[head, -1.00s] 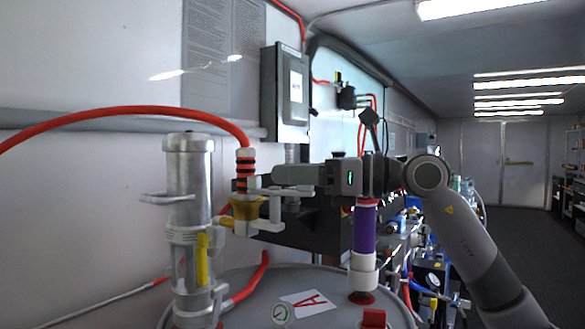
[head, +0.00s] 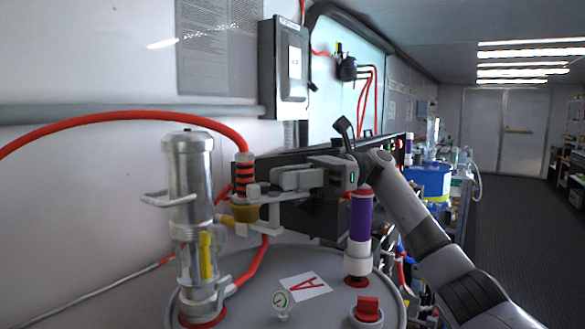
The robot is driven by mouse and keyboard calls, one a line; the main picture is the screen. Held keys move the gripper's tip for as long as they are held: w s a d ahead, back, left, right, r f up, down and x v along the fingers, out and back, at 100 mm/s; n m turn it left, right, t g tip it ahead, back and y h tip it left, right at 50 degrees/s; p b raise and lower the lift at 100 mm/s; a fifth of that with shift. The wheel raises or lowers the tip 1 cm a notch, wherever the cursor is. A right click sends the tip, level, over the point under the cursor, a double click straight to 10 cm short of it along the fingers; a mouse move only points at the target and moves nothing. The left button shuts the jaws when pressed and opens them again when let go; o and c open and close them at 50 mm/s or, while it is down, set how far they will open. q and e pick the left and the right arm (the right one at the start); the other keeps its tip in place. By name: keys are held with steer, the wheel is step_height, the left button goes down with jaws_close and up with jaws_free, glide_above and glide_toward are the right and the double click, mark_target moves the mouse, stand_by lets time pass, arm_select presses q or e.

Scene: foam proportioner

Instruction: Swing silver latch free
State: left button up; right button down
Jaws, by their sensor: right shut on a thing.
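A brass-coloured fitting (head: 246,211) sits under the red-and-black banded end of a red hose, just right of a silver pump cylinder (head: 188,168). A silver latch (head: 272,212) is at the fitting's right side, with a light arm reaching across the fitting's front. My right gripper (head: 276,182) comes in from the right, level with the latch's top, with its fingers pointing left. It is shut on the latch; the fingers hide the exact grip point. My left gripper is not in view.
The drum lid (head: 245,265) below carries a purple cylinder (head: 361,218), a red cap (head: 368,307), a small gauge (head: 281,301) and a label marked A. A grey box (head: 284,68) hangs on the wall behind. An open aisle lies at the right.

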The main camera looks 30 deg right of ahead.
steer(key=shift+w+n+g, duration=0.2)
steer(key=shift+n+g, duration=0.5)
steer(key=shift+g, duration=0.6)
steer(key=c, duration=0.9)
jaws_free()
steer(key=shift+f+t, duration=0.1)
steer(key=shift+t, duration=0.3)
